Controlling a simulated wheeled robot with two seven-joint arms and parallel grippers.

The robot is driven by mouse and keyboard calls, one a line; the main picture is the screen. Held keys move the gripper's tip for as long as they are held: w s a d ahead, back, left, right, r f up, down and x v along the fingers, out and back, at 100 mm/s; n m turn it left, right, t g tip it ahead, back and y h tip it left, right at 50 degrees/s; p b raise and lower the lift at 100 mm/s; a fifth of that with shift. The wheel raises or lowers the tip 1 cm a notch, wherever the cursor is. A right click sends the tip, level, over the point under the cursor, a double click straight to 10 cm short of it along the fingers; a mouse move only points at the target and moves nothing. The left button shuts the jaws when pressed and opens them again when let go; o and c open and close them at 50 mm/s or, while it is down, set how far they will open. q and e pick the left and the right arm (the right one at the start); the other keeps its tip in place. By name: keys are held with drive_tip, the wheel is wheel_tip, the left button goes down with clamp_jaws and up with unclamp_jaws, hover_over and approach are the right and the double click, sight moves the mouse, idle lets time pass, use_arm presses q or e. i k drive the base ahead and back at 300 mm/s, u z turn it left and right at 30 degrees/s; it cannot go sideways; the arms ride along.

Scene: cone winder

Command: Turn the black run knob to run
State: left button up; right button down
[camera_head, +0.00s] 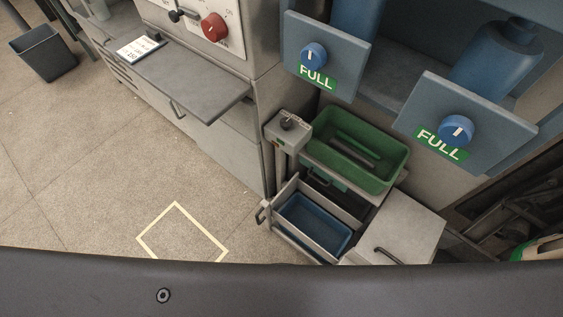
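Another black handle or knob (181,15) is on the white panel (232,12) at the top, left of a red knob (214,27). The panel lettering is cut off or too small to read fully, so I cannot tell which black one is the run knob or how it is set. Neither of my grippers is in view.
Blue knobs (313,55) (456,130) on blue plates read FULL. A green tray (397,160) stands above an open drawer (290,237) holding a blue bin (312,226). A grey shelf (195,82) juts out. Floor around the yellow square (160,220) is clear.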

sight(286, 123)
drive_tip(key=k, duration=0.5)
drive_tip(key=u, duration=0.9)
drive_tip(key=k, duration=1.2)
drive_tip(key=z, duration=1.6)
drive_tip(key=i, duration=1)
